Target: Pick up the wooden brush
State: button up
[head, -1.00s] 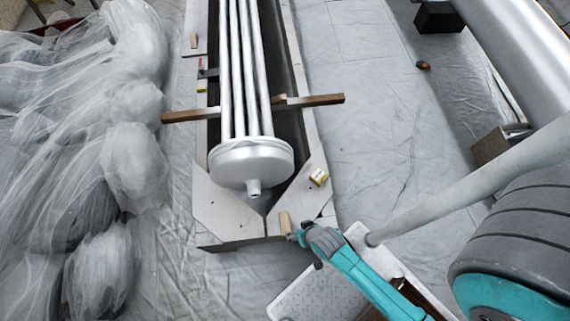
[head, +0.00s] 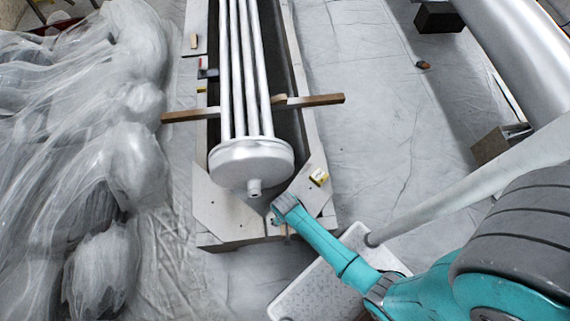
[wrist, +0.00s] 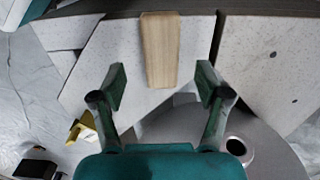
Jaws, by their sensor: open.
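The wooden brush shows in the wrist view as a pale tan, tapered wooden piece (wrist: 160,45) on the light speckled slab at the top middle. Any bristles cannot be made out. In the head view my arm mostly hides it at the trough's near end. My gripper (wrist: 161,80) is open and empty, with its two fingers apart and in line with the brush's narrower near end, one to each side. I cannot tell how far above it they are. In the head view my gripper (head: 280,213) is over the slab's near end.
A silver cylinder with long pipes (head: 250,160) lies in the trough close by. Wooden bars (head: 310,101) cross the trough. A white textured step (head: 320,290) stands below my arm. Sheeted floor right is mostly clear.

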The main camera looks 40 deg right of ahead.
jog(key=shift+w+f, duration=0.2)
jog(key=shift+f, duration=2.8)
jog(key=c, duration=1.4)
jog(key=shift+r, duration=0.15)
